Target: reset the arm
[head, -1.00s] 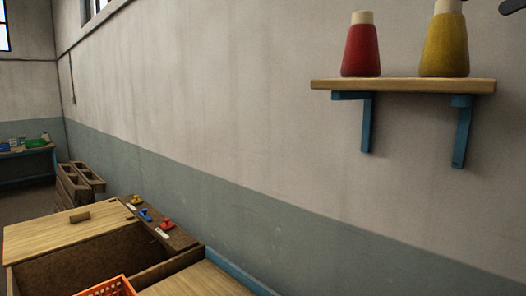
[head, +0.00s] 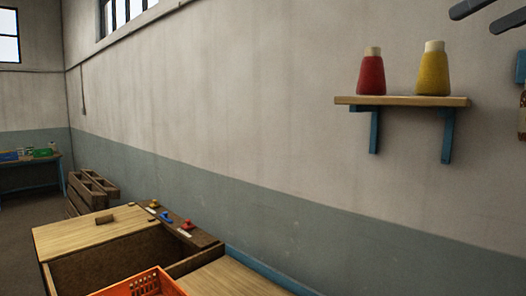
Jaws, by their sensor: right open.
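My right gripper (head: 489,16) shows at the top right corner of the head view. Its two dark fingers are apart, with nothing between them, and the rest of the arm is out of the picture. It is above and to the right of the wall shelf, apart from it. My left gripper is not in view.
A wall shelf (head: 402,101) on blue brackets holds a red cone (head: 371,76) and a yellow cone (head: 433,74). Below left are a wooden bench (head: 95,232), an orange crate (head: 140,285) and several small coloured knobs. Pallets (head: 91,190) lean behind.

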